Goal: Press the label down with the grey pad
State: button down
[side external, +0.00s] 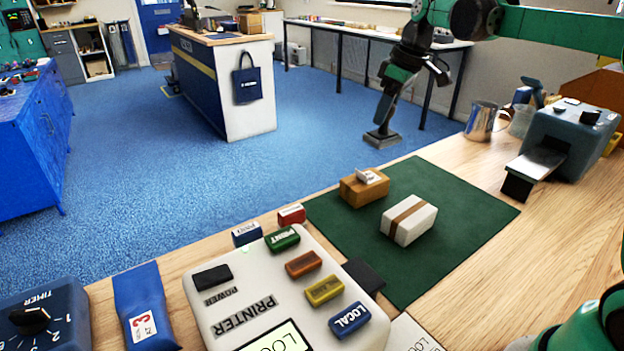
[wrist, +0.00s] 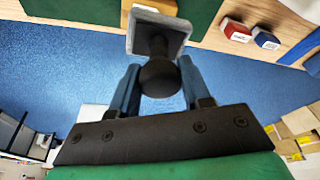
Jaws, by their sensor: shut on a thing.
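My gripper (side external: 385,112) is shut on the dark handle of the grey pad (side external: 382,138), which hangs below the fingers in the side view. In the wrist view the grey pad (wrist: 176,22) sits beyond a round black knob, between the blue fingers of my gripper (wrist: 160,80). The pad is in the air, clear of the cartons. A brown carton (side external: 360,191) stands on the green mat (side external: 440,262). A small whitish label (side external: 370,176) is on its top and looks partly raised. The wrist view does not clearly show the label.
A white carton (side external: 409,221) with a brown band stands beside the brown one. A printer panel (side external: 245,290) with coloured buttons is at the front. A blue-grey machine (side external: 570,140) and a metal jug (side external: 481,120) stand at the right. The mat's right part is clear.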

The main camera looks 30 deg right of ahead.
jog(key=shift+w+d+f, duration=0.5)
jog(key=shift+w+f, duration=0.1)
jog(key=shift+f, duration=0.95)
jog(key=shift+w+d+f, duration=0.45)
jog(key=shift+w+f, duration=0.1)
jog(key=shift+f, duration=1.05)
jog(key=shift+w+d+f, duration=0.5)
jog(key=shift+w+f, duration=0.1)
jog(key=shift+f, duration=0.95)
jog(key=shift+f, duration=0.45)
jog(key=shift+a, duration=0.75)
jog(key=shift+a, duration=0.1)
jog(key=shift+a+r, duration=0.1)
jog(key=shift+a, duration=0.55)
jog(key=shift+r, duration=0.1)
notch_tip(320, 180, up, 7)
